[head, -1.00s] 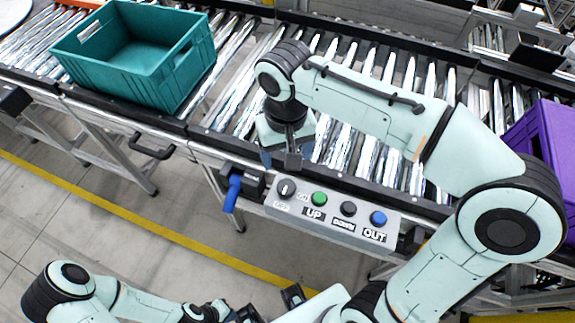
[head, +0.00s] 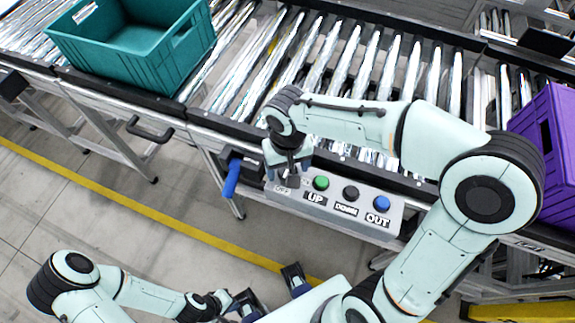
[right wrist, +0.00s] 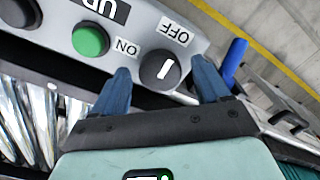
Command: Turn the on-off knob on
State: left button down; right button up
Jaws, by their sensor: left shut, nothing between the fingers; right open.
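The on-off knob (right wrist: 154,72) is black and round with a white mark, on a grey control panel (right wrist: 205,42). Its mark points towards the OFF label (right wrist: 177,32); the ON label (right wrist: 126,47) is to its left. My right gripper (right wrist: 160,74) is open, one blue finger on each side of the knob. I cannot tell whether they touch it. In the head view my right gripper (head: 290,180) covers the knob at the panel's left end. My left gripper (head: 243,302) is shut and empty, low in the head view, away from the panel.
The green UP button (head: 320,183), black DOWN button (head: 350,193) and blue OUT button (head: 382,203) sit right of the knob. A blue handle (head: 231,178) hangs just left of the panel. A teal crate (head: 140,45) and a purple crate (head: 550,150) are on the roller conveyor.

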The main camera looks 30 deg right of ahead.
jog(key=c, duration=1)
jog(key=shift+c, duration=0.2)
jog(key=n+p, duration=0.1)
jog(key=n, duration=0.3)
jog(key=shift+n, duration=0.4)
jog(key=n+p, duration=0.1)
jog(key=n, duration=0.3)
jog(key=shift+n, duration=0.3)
jog(key=n+p, duration=0.1)
jog(key=n, duration=0.3)
jog(key=shift+r, duration=0.1)
pick_arm(q)
jog(key=shift+w+r+p, duration=0.15)
jog(key=shift+w+r, duration=0.2)
jog(key=shift+r, duration=0.4)
jog(key=shift+w+r+p, duration=0.15)
jog(key=shift+w+r, duration=0.2)
jog(key=shift+r, duration=0.4)
jog(key=shift+w+r+p, duration=0.15)
jog(key=shift+w+r, duration=0.2)
jog(key=shift+r, duration=0.4)
pick_arm(e)
jog(key=shift+w+n, duration=0.1)
jog(key=shift+n, duration=2.1)
